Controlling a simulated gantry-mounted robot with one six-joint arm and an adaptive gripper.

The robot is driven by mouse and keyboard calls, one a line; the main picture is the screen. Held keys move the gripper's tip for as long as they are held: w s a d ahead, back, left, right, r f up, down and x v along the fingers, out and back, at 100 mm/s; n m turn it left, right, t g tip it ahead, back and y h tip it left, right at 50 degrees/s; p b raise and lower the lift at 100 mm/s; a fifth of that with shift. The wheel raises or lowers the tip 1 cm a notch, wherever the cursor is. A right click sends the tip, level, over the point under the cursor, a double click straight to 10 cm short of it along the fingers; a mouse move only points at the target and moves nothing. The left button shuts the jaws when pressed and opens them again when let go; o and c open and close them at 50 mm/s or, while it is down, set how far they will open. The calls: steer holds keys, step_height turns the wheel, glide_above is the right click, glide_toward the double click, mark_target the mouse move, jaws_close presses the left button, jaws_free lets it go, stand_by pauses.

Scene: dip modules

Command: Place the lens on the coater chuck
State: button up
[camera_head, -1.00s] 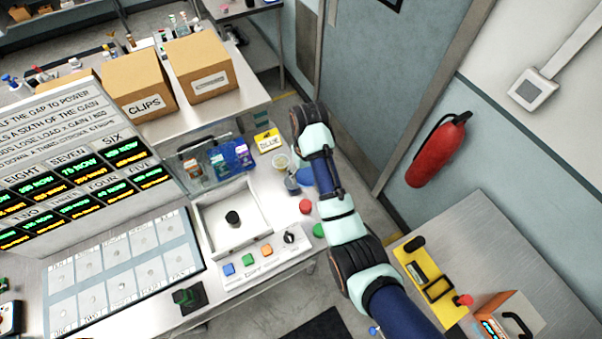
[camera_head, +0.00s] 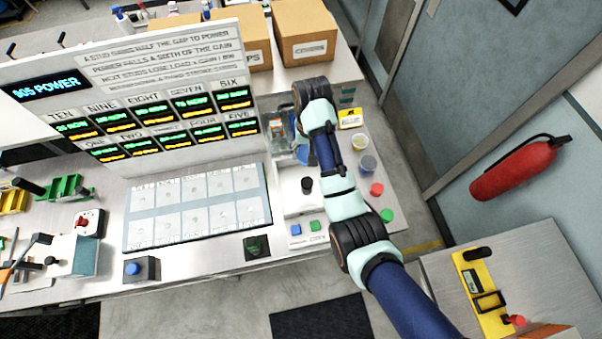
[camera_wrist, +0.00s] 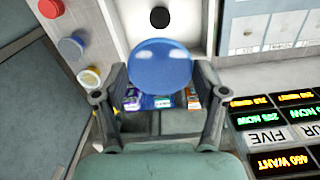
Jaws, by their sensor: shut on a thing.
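A translucent blue lens (camera_wrist: 160,66) is held between the two fingers of my gripper (camera_wrist: 162,82) in the wrist view. In the head view a bit of the blue lens (camera_head: 302,154) shows beside my arm, which hides most of my gripper. The coater chuck is a short black cylinder (camera_head: 307,185) in a white open-topped box (camera_head: 290,199). In the wrist view the chuck (camera_wrist: 159,17) is just beyond the lens, with a gap between them. The lens is apart from the chuck.
Small bottles (camera_wrist: 163,101) stand behind the box, beneath my gripper. A tall display panel (camera_head: 170,100) and a numbered tray (camera_head: 197,207) are to the left.

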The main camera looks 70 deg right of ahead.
steer(key=b, duration=0.7)
glide_above(307, 183)
step_height(307, 183, down, 14)
steer(key=shift+d+r, duration=0.1)
steer(key=shift+r, duration=0.05)
steer(key=shift+f, duration=2.45)
steer(key=shift+f, duration=0.2)
steer(key=o, duration=0.9)
steer(key=shift+o, duration=0.2)
steer(key=shift+r, duration=0.15)
step_height(307, 183, up, 12)
steer(key=p, duration=0.2)
